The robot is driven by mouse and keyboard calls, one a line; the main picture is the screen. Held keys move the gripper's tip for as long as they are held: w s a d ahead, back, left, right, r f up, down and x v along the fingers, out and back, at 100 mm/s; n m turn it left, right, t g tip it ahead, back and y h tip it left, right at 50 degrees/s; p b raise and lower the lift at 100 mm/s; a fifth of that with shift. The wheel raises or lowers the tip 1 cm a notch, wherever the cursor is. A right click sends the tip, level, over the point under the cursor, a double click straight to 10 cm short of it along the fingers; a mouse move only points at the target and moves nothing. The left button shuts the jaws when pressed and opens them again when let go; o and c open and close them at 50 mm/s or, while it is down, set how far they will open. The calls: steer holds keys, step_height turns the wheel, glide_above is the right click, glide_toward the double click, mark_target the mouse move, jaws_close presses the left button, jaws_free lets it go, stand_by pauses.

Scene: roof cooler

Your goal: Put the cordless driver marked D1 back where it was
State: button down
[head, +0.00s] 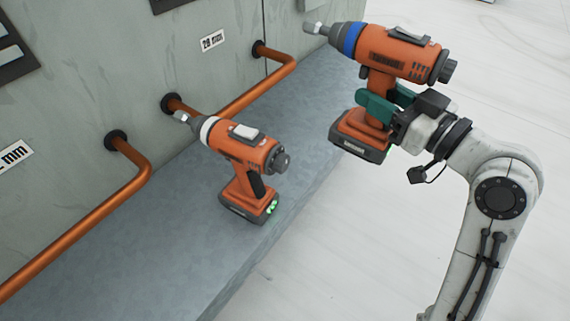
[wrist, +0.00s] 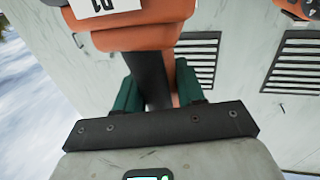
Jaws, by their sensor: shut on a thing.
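My gripper (head: 385,108), with green fingers, is shut on the handle of an orange cordless driver (head: 395,55) with a blue ring behind its nose. This driver is upright, nose to the left, held in the air near the right edge of the grey ledge (head: 300,110). In the wrist view the driver (wrist: 140,38) fills the top, its handle between the green fingers (wrist: 160,92). A white label (wrist: 100,7) there is upside down and partly cut off; it seems to read D1. A second orange driver (head: 243,155) with a white ring stands upright on the ledge.
Copper pipes (head: 90,245) come out of the grey wall (head: 90,80) and run over the ledge. Size labels (head: 212,40) are on the wall. Bare ledge lies between the standing driver and the far end. Pale floor (head: 330,250) is at right.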

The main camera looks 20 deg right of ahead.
steer(key=shift+s+a+r, duration=0.1)
steer(key=shift+a+r, duration=0.05)
steer(key=shift+a, duration=0.05)
steer(key=w+a+f+p, duration=0.3)
steer(key=w+a+f, duration=0.4)
steer(key=w+f, duration=0.4)
steer(key=shift+w+a+f, duration=0.3)
steer(key=shift+a+f, duration=0.1)
steer(key=shift+f, duration=0.55)
steer(key=shift+f, duration=0.15)
steer(key=c, duration=0.7)
jaws_free()
steer(key=shift+f, duration=0.15)
steer(key=shift+s, duration=0.1)
